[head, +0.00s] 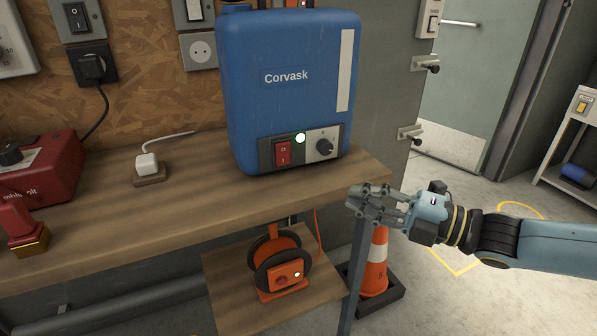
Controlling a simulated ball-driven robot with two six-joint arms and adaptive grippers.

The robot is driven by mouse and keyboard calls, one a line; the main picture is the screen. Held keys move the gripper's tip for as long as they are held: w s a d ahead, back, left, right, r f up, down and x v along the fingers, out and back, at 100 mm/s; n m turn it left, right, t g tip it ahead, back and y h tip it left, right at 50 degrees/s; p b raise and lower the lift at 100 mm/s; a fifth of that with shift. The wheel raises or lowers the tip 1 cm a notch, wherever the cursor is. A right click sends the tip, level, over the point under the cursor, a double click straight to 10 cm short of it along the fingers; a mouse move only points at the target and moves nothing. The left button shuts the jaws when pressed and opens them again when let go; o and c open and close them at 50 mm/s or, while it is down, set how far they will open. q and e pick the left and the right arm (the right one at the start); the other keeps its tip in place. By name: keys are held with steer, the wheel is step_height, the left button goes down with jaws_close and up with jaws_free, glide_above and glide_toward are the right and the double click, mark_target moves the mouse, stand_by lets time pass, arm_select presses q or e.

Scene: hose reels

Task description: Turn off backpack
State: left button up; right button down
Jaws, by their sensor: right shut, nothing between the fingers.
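The blue backpack tank (290,95), labelled Corvask, stands upright on the wooden bench near its right end. My right gripper (352,198) is shut and empty. It shows in front of the bench's right end, to the right of and lower than the panel, apart from the backpack. My left gripper is out of view.
An orange hose reel (282,270) with its own lit lamp sits on the lower shelf. An orange cone (377,262) stands behind my right arm. Wall switches (76,17) are above.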

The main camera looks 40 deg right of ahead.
step_height(320, 180, up, 2)
steer(key=a+r+n+y, duration=0.1)
steer(key=a+n, duration=0.1)
steer(key=b, duration=0.3)
glide_toward(263, 147)
steer(key=shift+w+a, duration=1.2)
steer(key=shift+a, duration=0.05)
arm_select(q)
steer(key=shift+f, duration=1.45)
arm_select(e)
steer(key=shift+w+d, duration=0.15)
steer(key=shift+w, duration=0.3)
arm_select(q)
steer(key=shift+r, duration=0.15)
arm_select(e)
steer(key=shift+w+d+r, duration=0.1)
steer(key=shift+w+r, duration=0.05)
steer(key=shift+w, duration=0.15)
